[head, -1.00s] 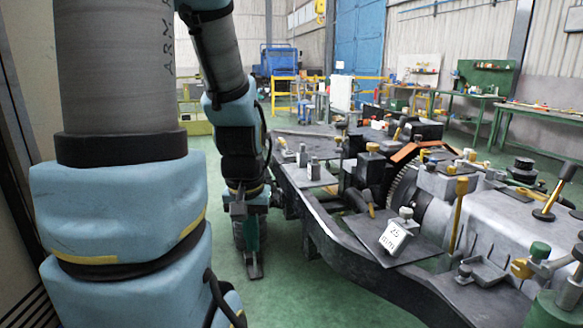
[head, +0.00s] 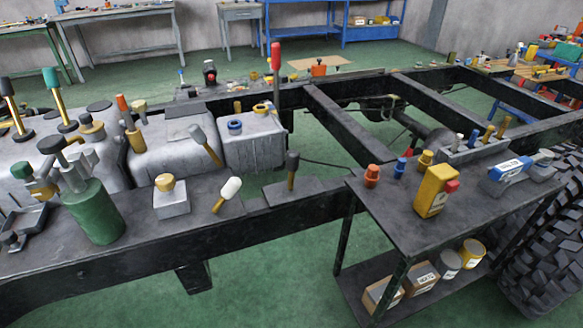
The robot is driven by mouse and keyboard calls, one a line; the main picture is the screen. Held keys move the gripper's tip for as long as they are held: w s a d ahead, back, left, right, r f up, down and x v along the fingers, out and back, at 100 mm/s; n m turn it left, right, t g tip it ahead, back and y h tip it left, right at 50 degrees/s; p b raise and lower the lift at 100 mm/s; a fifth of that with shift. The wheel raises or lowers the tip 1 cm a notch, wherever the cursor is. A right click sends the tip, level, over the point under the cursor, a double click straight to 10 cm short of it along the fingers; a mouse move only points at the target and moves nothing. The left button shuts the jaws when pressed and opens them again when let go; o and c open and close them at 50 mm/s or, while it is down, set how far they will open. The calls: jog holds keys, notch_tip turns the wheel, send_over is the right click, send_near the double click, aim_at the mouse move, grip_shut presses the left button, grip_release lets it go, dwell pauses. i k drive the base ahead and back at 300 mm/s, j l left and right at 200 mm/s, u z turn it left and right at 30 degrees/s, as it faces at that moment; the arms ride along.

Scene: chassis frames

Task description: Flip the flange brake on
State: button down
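No part in view bears a readable flange brake label, so I cannot tell which one it is. Candidates on the dark chassis frame (head: 130,262) include a tall red-handled lever (head: 276,72), a tilted grey-handled lever (head: 204,142), a tilted white-knobbed lever (head: 228,192) and an upright black-knobbed lever (head: 291,170). A grey block with a yellow knob (head: 170,198) stands left of the white-knobbed lever. My gripper and arm are out of view.
A dark cart (head: 390,226) with a yellow red-buttoned box (head: 435,192) stands front right, beside a large tyre (head: 545,240). A green cylinder (head: 95,212) stands on the left. Green floor (head: 270,280) is open in front of the chassis. Workbenches (head: 115,14) line the back.

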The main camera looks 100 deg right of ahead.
aim_at(293, 155)
jog(key=k+l+z, duration=0.1)
jog(key=k+l, duration=0.25)
jog(key=k, duration=0.15)
jog(key=z, duration=1.55)
